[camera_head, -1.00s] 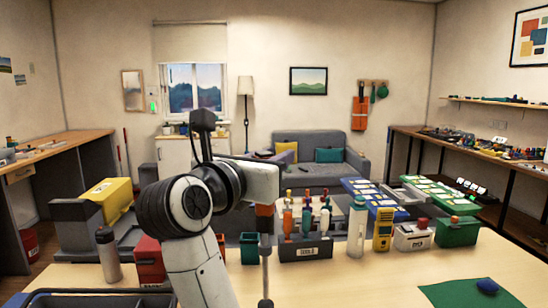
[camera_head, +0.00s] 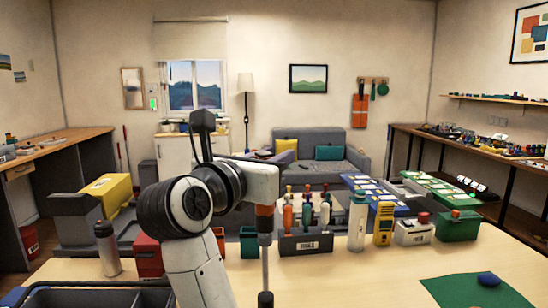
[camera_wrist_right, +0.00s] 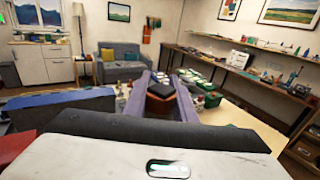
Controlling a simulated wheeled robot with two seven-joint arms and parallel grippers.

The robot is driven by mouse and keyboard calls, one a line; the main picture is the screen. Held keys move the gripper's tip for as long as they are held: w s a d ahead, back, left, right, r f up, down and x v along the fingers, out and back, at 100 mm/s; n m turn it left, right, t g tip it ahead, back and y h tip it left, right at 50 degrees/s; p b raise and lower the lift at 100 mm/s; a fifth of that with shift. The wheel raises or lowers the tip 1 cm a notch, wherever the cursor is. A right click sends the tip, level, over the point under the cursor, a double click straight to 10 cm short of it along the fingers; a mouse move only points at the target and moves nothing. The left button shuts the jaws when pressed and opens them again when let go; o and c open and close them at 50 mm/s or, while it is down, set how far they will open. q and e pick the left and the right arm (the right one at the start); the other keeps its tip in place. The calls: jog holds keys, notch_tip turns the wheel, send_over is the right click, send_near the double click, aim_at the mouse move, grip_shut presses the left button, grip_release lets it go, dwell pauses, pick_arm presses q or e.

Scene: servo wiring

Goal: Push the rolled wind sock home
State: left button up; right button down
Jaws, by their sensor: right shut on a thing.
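My right gripper (camera_head: 265,228) points down at the end of the white and black arm in the middle of the head view. It is shut on an upright tool with an orange part (camera_head: 265,211) and a thin grey rod (camera_head: 265,270). A dark end shows at the picture's bottom edge. In the right wrist view the tool's dark top (camera_wrist_right: 160,90) sits between the two fingers. I cannot clearly identify the rolled wind sock. A small blue rounded thing (camera_head: 488,280) lies on a green mat (camera_head: 455,291) at the right. My left gripper is not in view.
A dark rack (camera_head: 305,245) of several bottles, a white bottle (camera_head: 357,225), a yellow meter (camera_head: 383,225) and a green box (camera_head: 458,227) line the table's back edge. A grey flask (camera_head: 108,250) stands left. The wooden table top (camera_head: 370,272) is clear at centre right.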

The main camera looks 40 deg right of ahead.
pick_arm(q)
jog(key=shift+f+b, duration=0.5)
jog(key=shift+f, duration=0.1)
pick_arm(e)
jog(key=shift+f, duration=0.65)
jog(key=c, duration=1.4)
grip_release()
